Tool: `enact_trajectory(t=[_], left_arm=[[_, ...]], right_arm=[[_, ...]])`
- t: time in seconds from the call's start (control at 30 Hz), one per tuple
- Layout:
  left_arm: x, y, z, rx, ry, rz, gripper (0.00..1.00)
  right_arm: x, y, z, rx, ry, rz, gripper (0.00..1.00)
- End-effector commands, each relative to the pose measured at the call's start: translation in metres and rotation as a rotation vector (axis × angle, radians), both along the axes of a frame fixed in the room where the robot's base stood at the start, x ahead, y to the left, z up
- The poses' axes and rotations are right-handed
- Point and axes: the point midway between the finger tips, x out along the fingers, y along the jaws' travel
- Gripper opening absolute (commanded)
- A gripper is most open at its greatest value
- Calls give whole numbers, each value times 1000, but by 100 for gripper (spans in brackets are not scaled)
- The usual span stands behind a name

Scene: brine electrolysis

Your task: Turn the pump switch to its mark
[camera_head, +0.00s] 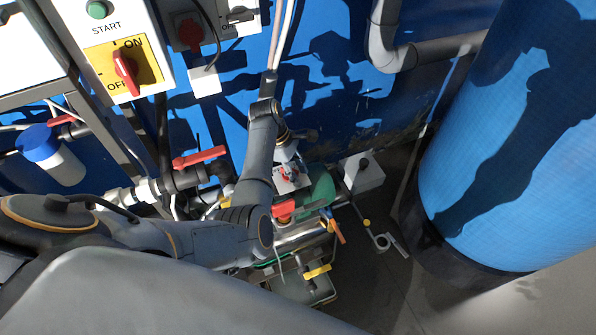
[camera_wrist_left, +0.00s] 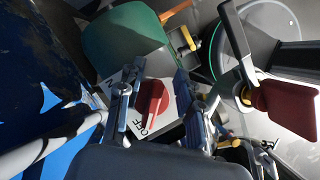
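The pump switch is a red round knob with a raised grip (camera_wrist_left: 152,98) on a white plate; it also shows in the head view (camera_head: 290,175). In the left wrist view, the word OFF is readable below the knob and an N at its upper left. The knob's grip lies roughly along the line towards OFF. My left gripper (camera_wrist_left: 155,92) is open, with one finger on each side of the knob; I cannot tell whether they touch it. It also shows in the head view (camera_head: 287,154), just above the plate. My right gripper is not in view.
A green motor housing (camera_head: 319,187) stands right beside the switch. A red valve handle (camera_head: 284,209) and yellow handle (camera_head: 317,271) are close by. A larger red ON/OFF switch (camera_head: 126,72) is at upper left. A blue tank (camera_head: 510,150) stands at the right.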

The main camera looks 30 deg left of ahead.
Motion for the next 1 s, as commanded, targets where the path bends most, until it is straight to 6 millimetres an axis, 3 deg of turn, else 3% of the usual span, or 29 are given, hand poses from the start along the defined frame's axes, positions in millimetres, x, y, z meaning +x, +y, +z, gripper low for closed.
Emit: enact_trajectory(t=[0.03, 0.17, 0.63, 1.0], left_arm=[[0, 0, 0, 0, 0, 0, 26], [0, 0, 0, 0, 0, 0, 0], [-1, 1, 3, 1, 0, -58, 0], [-8, 3, 5, 1, 1, -337, 0]], right_arm=[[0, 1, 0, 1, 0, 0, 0], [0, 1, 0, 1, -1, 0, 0], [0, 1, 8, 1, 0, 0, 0], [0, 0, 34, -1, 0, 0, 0]])
